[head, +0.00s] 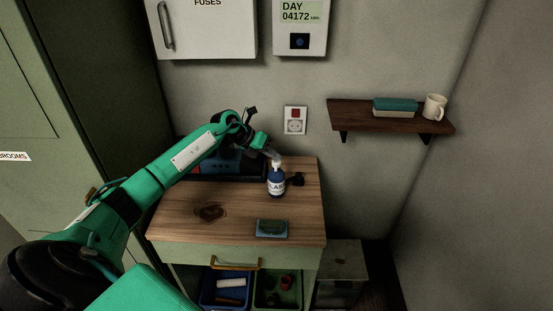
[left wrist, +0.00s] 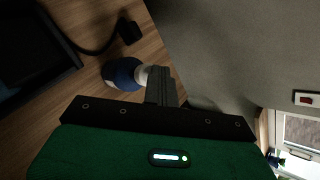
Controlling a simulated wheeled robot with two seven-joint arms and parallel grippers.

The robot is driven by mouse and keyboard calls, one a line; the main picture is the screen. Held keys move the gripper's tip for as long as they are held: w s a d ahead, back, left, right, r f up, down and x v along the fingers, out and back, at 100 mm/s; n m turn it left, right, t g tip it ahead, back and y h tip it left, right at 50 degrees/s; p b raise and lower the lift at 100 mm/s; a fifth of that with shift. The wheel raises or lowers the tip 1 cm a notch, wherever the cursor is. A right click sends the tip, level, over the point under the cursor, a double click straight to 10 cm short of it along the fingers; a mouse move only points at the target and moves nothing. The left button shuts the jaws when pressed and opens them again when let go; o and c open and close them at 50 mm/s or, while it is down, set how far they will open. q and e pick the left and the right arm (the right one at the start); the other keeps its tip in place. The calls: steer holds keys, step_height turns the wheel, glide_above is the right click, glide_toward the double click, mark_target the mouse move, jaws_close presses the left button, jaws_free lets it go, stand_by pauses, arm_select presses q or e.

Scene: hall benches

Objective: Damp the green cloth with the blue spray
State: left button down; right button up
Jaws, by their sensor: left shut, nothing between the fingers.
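The blue spray bottle (head: 277,184) stands upright on the wooden bench top, with a pale label and a white top. It also shows in the left wrist view (left wrist: 122,73). My left gripper (head: 274,154) is at the bottle's top. In the left wrist view its fingers (left wrist: 162,88) are together, right beside the white top, with nothing between them; I cannot tell whether they touch it. A flat, folded dark green-blue cloth (head: 272,228) lies near the bench's front edge, in front of the bottle. My right gripper is not in view.
The bench (head: 179,228) has bare wood at front left. A black plug (head: 296,179) lies beside the bottle. A wall shelf (head: 350,116) holds a mug (head: 435,106) and a teal-topped block (head: 395,106).

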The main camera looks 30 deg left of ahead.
mark_target(273, 161)
arm_select(q)
steer(key=shift+r+p, duration=1.55)
steer(key=shift+r, duration=1.45)
